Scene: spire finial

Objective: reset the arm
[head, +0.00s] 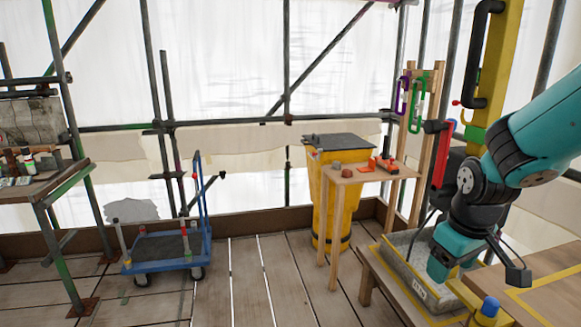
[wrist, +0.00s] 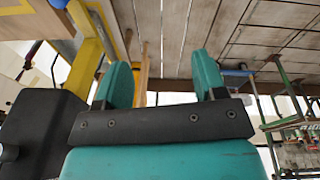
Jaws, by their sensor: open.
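My arm (head: 545,130) comes in from the right edge of the head view, teal with dark joints, and bends down at the wrist (head: 472,195) above a grey trough. My gripper's fingertips are not clear in that view. In the wrist view my gripper (wrist: 161,78) has two teal fingers standing apart on a dark bar. Nothing is between them, and it is open and empty.
A wooden stand (head: 362,172) holds small orange and brown items beside a yellow bin (head: 322,215). The grey trough (head: 405,262) lies under my wrist. A blue trolley (head: 165,262) and a loaded bench (head: 45,185) are left. The plank floor (head: 250,285) between is clear.

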